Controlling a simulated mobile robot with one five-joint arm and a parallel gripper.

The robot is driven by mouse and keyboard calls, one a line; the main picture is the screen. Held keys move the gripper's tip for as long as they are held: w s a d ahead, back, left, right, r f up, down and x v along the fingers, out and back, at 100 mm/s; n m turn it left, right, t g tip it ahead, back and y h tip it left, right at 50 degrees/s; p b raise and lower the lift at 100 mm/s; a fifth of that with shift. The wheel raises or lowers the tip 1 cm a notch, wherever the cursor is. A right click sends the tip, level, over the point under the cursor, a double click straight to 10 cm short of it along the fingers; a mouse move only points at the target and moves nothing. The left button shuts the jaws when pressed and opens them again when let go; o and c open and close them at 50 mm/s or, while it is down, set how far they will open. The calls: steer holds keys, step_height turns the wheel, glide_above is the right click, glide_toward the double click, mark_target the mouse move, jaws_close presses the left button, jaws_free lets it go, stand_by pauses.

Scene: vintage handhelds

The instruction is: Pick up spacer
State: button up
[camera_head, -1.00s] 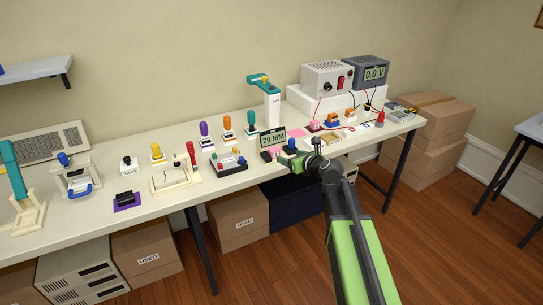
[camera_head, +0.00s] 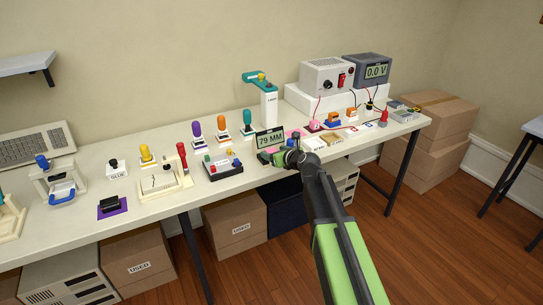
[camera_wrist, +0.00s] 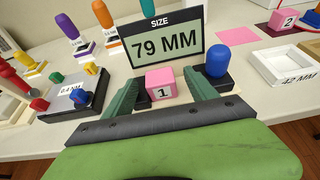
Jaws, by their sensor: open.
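A pink block marked 1 (camera_wrist: 161,84), which looks to be the spacer, sits on the white table in front of the size display (camera_wrist: 153,43) reading 79 MM. In the wrist view my gripper (camera_wrist: 160,88) is open, with one green finger on each side of the block. I cannot tell if the fingers touch it. The block's lower part is partly hidden. In the head view my gripper (camera_head: 284,156) is low at the table's front edge, just before the display (camera_head: 270,138), and the block is not clear there.
A blue knob (camera_wrist: 216,58) on a black base stands close to the right finger. A black box with colored knobs (camera_wrist: 76,98) lies to the left. A white tray marked 42 MM (camera_wrist: 283,67) is at right. Colored-handled tools (camera_head: 222,128) stand behind.

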steer(key=shift+s+r, duration=0.1)
jaws_close()
stand_by(0.3)
steer(key=shift+r+p, duration=0.5)
steer(key=shift+p, duration=0.1)
step_height(320, 180, up, 4)
steer(key=p, duration=0.4)
steer(key=s+d+r+p, duration=0.3)
steer(key=d+r+p, duration=0.2)
steer(key=d, duration=0.6)
steer(key=shift+s+r+p, duration=0.35)
steer(key=shift+r+p, duration=0.05)
steer(key=shift+r, duration=0.05)
